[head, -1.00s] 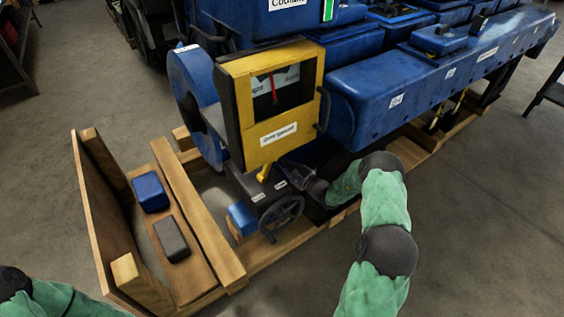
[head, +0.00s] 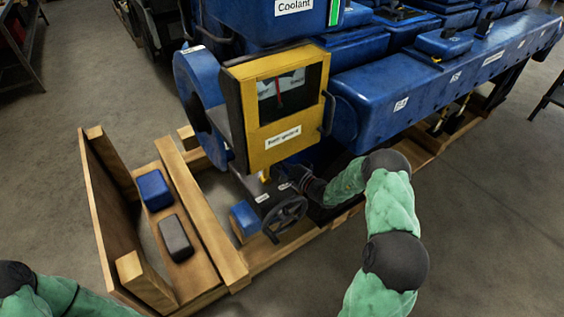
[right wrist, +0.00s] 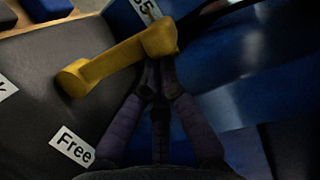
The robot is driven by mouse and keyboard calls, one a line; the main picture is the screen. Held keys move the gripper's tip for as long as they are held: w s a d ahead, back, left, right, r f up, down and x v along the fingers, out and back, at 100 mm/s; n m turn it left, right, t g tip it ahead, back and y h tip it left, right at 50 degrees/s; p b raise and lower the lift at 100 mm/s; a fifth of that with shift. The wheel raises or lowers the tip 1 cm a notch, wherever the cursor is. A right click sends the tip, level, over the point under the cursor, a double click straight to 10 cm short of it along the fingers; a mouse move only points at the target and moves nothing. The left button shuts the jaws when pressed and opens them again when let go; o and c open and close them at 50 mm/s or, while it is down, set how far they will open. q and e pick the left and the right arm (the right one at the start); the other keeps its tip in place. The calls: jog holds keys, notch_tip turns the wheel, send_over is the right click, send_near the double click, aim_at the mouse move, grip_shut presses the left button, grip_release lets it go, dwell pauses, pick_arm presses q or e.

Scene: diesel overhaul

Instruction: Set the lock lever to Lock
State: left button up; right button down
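The yellow lock lever (right wrist: 118,60) lies across the right wrist view, on a dark grey housing. One end is near a "Free" label (right wrist: 73,147); the other points up and right. A second label, cut off at the left edge, ends in "k" (right wrist: 4,88). In the head view only a small part of the lever (head: 265,174) shows below the yellow gauge box. My right gripper (right wrist: 154,72) has its fingertips together just beside the lever's upper right end; whether they touch it I cannot tell. My left gripper is out of view; only its arm shows.
The yellow-framed gauge box (head: 285,100) overhangs the housing. A black handwheel (head: 286,218) is just below my right gripper. The blue engine (head: 420,90) stands behind. The wooden pallet (head: 205,215) carries a blue block (head: 154,188) and a grey block (head: 175,238).

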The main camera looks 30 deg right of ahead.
jog(key=a+n, duration=0.2)
jog(key=shift+s+a+r+n+g+h, duration=0.1)
jog(key=shift+a+r+n+g+h, duration=0.2)
jog(key=shift+a+r+n, duration=0.1)
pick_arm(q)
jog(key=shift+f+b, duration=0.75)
pick_arm(e)
jog(key=shift+s+a+f+n, duration=0.15)
jog(key=shift+a+n, duration=0.65)
jog(key=shift+a, duration=0.7)
